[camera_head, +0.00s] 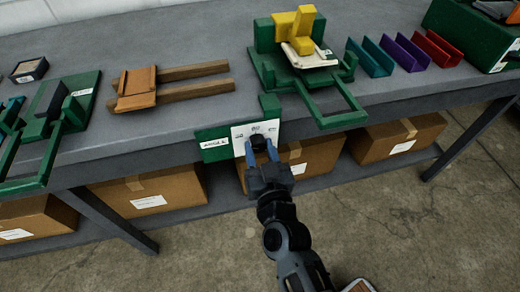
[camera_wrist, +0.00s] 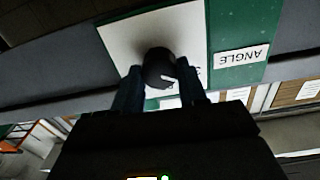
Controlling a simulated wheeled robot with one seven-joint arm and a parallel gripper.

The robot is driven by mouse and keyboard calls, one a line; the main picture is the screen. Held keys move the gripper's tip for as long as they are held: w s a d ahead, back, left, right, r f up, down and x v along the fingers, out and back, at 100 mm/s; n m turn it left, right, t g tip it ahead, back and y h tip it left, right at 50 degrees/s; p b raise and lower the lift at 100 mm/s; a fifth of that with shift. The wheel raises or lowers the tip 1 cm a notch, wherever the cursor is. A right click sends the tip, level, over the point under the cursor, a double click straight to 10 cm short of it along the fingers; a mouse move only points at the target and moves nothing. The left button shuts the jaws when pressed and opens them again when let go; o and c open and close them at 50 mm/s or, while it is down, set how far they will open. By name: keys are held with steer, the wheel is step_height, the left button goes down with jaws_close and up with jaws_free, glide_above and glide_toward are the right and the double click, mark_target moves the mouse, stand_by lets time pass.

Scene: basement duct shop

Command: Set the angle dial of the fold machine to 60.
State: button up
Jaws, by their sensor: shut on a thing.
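The angle dial is a dark round knob (camera_wrist: 158,66) on a white scale plate (camera_head: 241,136), fixed to a green panel (camera_head: 212,151) at the front edge of the bench. The panel has a label that reads ANGLE, upside down in the wrist view (camera_wrist: 240,57). My gripper (camera_head: 261,148) has its blue fingers on either side of the knob and is shut on it; the fingers also show in the wrist view (camera_wrist: 160,88). A white mark shows on the knob. The scale numbers are too small or hidden to read. The green fold machine (camera_head: 268,72) stands behind, with yellow blocks on top.
Teal, purple and red channel pieces (camera_head: 404,53) stand at the right of the bench (camera_head: 190,116). A wooden piece with two rails (camera_head: 138,88) and another green machine (camera_head: 78,95) are at the left. Cardboard boxes (camera_head: 150,190) sit on the shelf below.

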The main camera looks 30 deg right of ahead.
steer(key=shift+c, duration=1.2)
steer(key=m+p, duration=0.1)
steer(key=m, duration=0.3)
steer(key=shift+r+p, duration=0.1)
steer(key=shift+p, duration=0.3)
steer(key=m, duration=0.4)
steer(key=shift+d+p, duration=0.1)
steer(key=shift+p, duration=0.25)
steer(key=shift+m, duration=1.8)
steer(key=o, duration=1.1)
steer(key=shift+c, duration=0.2)
